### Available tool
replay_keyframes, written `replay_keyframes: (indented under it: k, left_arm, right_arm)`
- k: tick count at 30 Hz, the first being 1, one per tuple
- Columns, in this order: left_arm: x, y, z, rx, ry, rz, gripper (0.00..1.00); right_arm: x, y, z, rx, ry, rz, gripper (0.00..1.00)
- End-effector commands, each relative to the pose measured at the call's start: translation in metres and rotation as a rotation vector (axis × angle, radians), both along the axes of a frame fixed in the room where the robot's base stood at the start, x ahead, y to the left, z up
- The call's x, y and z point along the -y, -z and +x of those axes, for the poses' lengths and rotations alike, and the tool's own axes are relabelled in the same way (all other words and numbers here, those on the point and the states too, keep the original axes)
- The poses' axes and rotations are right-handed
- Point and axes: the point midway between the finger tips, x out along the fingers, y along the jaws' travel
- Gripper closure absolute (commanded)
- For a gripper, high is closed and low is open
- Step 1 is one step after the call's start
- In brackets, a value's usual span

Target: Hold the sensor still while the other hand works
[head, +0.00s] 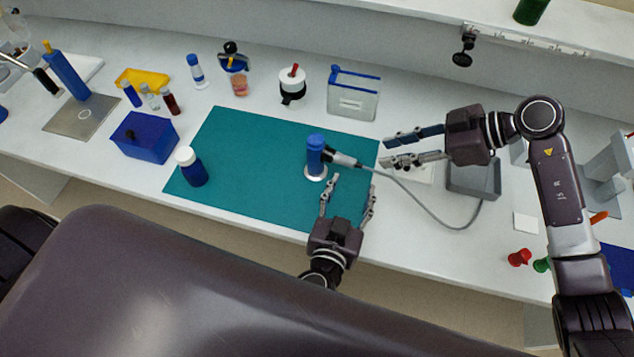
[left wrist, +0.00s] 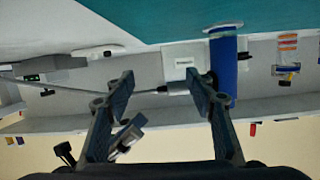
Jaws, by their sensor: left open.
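The sensor (head: 315,160) is a blue upright cylinder on a white round base, standing on the green mat (head: 245,150). A dark and white plug (head: 345,159) with a grey cable meets its right side near the top. In the left wrist view the blue sensor (left wrist: 223,70) appears upside down, beside the right-hand finger. My left gripper (head: 350,184) is open and empty, just in front and to the right of the sensor, apart from it. My right gripper (head: 384,151) is open to the right of the plug, its fingers pointing left toward it, with nothing between them.
The grey cable (head: 440,218) loops right to a grey box (head: 473,180). A blue bottle (head: 190,168) with a white cap and a blue box (head: 146,137) stand left. A clear rack (head: 353,95) stands behind. The mat's middle is clear.

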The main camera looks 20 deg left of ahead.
Motion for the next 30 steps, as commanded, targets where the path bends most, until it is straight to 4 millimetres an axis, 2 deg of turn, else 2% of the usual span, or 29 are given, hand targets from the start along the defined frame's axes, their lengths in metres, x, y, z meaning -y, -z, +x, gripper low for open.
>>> replay_keyframes:
  k: [3, 9, 14, 24, 30]
  left_arm:
    - [-0.036, 0.003, 0.004, -0.044, -0.166, -0.043, 0.50]
    - [-0.070, 0.010, -0.001, -0.101, -0.333, -0.085, 0.50]
    - [-0.080, 0.014, 0.001, -0.115, -0.374, -0.093, 0.50]
    - [-0.098, 0.032, 0.043, -0.113, -0.374, -0.091, 0.50]
    - [-0.104, 0.040, 0.060, -0.115, -0.373, -0.091, 0.50]
  right_arm:
    - [0.000, 0.000, 0.000, 0.000, 0.000, 0.000, 0.71]
    - [0.000, 0.000, 0.000, 0.000, 0.000, 0.000, 0.71]
    - [0.000, 0.000, 0.000, 0.000, 0.000, 0.000, 0.71]
    - [0.000, 0.000, 0.000, 0.000, 0.000, 0.000, 0.71]
    - [0.000, 0.000, 0.000, 0.000, 0.000, 0.000, 0.71]
